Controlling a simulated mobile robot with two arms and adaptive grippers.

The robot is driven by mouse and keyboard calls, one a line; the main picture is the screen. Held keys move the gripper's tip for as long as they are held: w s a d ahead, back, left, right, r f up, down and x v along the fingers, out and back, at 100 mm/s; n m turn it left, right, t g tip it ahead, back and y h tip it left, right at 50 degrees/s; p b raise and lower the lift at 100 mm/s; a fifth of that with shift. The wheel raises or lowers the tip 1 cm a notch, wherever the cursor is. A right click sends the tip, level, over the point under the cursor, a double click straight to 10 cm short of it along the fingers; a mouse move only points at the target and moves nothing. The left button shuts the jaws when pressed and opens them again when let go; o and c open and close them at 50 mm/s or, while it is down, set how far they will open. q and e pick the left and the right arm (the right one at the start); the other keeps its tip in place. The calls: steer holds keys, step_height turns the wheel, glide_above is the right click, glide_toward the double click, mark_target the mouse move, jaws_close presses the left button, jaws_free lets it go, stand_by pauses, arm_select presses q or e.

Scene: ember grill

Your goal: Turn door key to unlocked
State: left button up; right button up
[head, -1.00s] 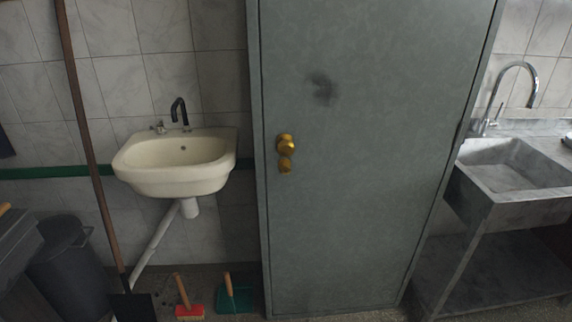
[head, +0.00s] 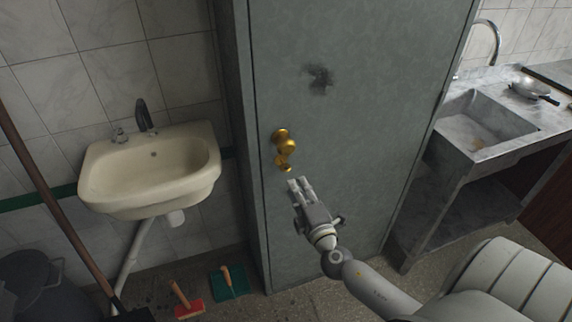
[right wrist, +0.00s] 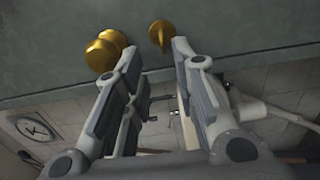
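The grey-green door (head: 350,130) has a round gold knob (head: 284,141) near its left edge. Just below the knob is the small gold key (head: 285,164), a turn piece on a round plate. My right gripper (head: 300,184) is just below and slightly right of the key, pointing up at it. In the right wrist view, the key (right wrist: 160,36) lies just beyond the gap between the two fingertips (right wrist: 157,54), with the knob (right wrist: 105,50) to its left. The fingers are apart with nothing between them. My left gripper is out of view.
A cream washbasin (head: 152,172) hangs on the tiled wall left of the door. A stone sink (head: 480,125) stands on the right. A long wooden handle (head: 45,200), a red brush (head: 187,307) and a green dustpan (head: 229,284) are at the lower left.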

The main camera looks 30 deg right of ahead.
mark_target(285, 167)
steer(key=p+x, duration=0.1)
steer(key=x, duration=0.7)
steer(key=shift+w+p, duration=0.3)
steer(key=shift+w, duration=0.1)
steer(key=shift+x, duration=0.8)
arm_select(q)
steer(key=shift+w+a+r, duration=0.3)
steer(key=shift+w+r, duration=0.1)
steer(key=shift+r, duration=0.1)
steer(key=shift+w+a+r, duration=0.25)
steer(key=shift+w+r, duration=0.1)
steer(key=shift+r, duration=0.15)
arm_select(e)
steer(key=shift+f, duration=0.1)
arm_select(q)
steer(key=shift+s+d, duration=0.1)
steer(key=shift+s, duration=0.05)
arm_select(e)
jaws_close()
